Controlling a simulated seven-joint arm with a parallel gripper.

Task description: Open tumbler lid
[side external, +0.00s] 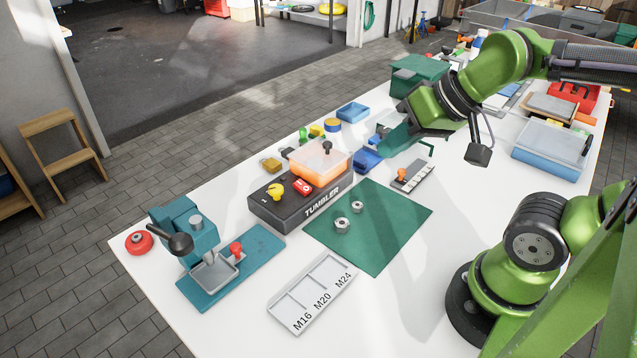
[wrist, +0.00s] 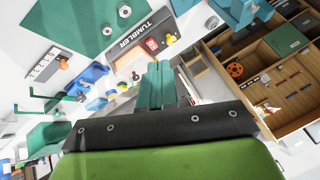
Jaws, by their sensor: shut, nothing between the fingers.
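The tumbler (side external: 262,208) is a dark box on the white bench, with its name on the front and a yellow knob and red switch on top. Its translucent orange lid (side external: 318,166) sits on the tumbler's right part, with a black knob (side external: 327,147) on top. In the wrist view the tumbler (wrist: 127,42) is upside down at the top, and the orange lid (wrist: 132,65) shows partly beside the fingers. My gripper (side external: 382,151) is above and to the right of the lid, apart from it. Its teal fingers (wrist: 158,66) are together and empty.
A green mat (side external: 380,240) with two nuts lies in front of the tumbler. A grey sorting tray (side external: 293,314) and teal press (side external: 190,232) stand nearer. Blue bins (side external: 352,112) and small parts crowd behind and right of the lid.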

